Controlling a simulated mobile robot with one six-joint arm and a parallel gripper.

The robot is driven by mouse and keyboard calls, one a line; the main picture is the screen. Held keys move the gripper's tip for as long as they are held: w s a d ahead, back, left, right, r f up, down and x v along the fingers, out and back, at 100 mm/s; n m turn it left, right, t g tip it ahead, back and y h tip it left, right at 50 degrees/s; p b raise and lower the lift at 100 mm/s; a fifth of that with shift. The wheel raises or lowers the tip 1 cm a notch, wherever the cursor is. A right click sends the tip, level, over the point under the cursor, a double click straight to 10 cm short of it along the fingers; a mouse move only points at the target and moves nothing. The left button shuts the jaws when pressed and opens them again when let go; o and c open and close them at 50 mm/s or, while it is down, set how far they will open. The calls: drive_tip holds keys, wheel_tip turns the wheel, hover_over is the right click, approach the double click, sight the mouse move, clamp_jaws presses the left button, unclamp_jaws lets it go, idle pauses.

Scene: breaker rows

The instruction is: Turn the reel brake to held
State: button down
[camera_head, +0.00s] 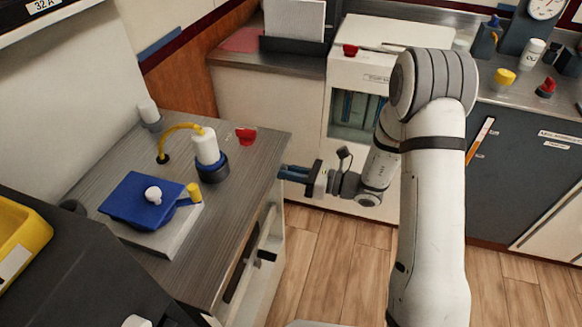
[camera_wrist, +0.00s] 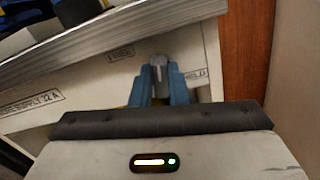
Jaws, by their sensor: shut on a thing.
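The reel brake looks to be the small grey handle (camera_wrist: 161,65) on the pale front panel (camera_wrist: 60,90) of the wood-topped counter, under its edge. Small printed labels sit on either side of it; the right one seems to end in "LD", and the left one is too small to read surely. In the wrist view my gripper (camera_wrist: 162,76) is shut on the handle, one blue finger on each side. In the head view my gripper (camera_head: 283,173) is at the right side of the counter (camera_head: 255,150), just below its top; the handle is hidden there.
On the counter stand a blue-topped device (camera_head: 142,200), a white cylinder (camera_head: 205,146) with a yellow hose, and a red piece (camera_head: 246,135) near the edge. A white cabinet (camera_head: 360,95) stands behind my arm. The wood floor (camera_head: 330,245) below is clear.

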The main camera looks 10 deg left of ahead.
drive_tip(key=shift+w+f+m+p, duration=0.1)
drive_tip(key=shift+m+p, duration=2.85)
drive_tip(key=shift+m, duration=0.85)
drive_tip(key=shift+w+m+p, duration=0.1)
drive_tip(key=shift+m+p, duration=2.8)
drive_tip(key=shift+m, duration=0.9)
drive_tip(key=c, duration=1.4)
unclamp_jaws()
drive_tip(key=shift+a+f, duration=0.1)
